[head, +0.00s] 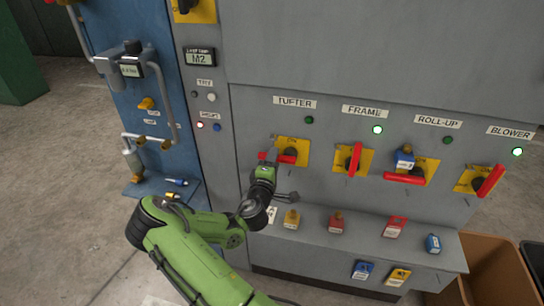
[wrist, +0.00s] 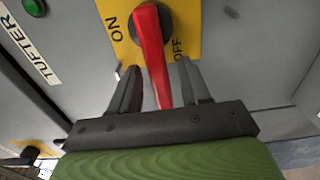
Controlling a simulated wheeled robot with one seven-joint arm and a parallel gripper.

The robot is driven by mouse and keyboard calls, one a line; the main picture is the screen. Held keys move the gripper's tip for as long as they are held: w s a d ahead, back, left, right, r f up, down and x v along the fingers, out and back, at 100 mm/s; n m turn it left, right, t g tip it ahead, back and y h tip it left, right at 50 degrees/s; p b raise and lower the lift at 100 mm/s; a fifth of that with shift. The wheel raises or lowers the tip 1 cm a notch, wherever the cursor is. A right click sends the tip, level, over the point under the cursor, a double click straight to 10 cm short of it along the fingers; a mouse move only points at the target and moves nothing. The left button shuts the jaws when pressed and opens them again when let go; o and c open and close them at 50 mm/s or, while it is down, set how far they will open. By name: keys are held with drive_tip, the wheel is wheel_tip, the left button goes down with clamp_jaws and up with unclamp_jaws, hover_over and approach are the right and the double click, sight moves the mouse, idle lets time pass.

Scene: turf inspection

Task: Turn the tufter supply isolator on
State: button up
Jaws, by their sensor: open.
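The tufter isolator is a yellow plate (head: 296,147) with a red handle (head: 286,158), under the TUFTER label (head: 294,102). Its handle lies about level, pointing left, and the green lamp (head: 309,119) above looks unlit. In the wrist view the yellow plate (wrist: 188,14) shows ON at left and OFF at right. The red handle (wrist: 152,50) runs down between the two fingers. My gripper (wrist: 158,70) is open around the handle, a finger on each side with small gaps visible. In the head view my gripper (head: 269,157) partly hides the handle.
To the right are the frame isolator (head: 348,160), roll-up isolator (head: 405,178) with a blue padlock (head: 404,158), and blower isolator (head: 480,180). The frame and blower lamps are lit. Several padlocks sit on the ledge (head: 313,238) below. Blue pipework panel (head: 125,100) stands left.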

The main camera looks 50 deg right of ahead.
drive_tip(key=shift+s+a, duration=0.1)
drive_tip(key=shift+c, duration=0.5)
clamp_jaws()
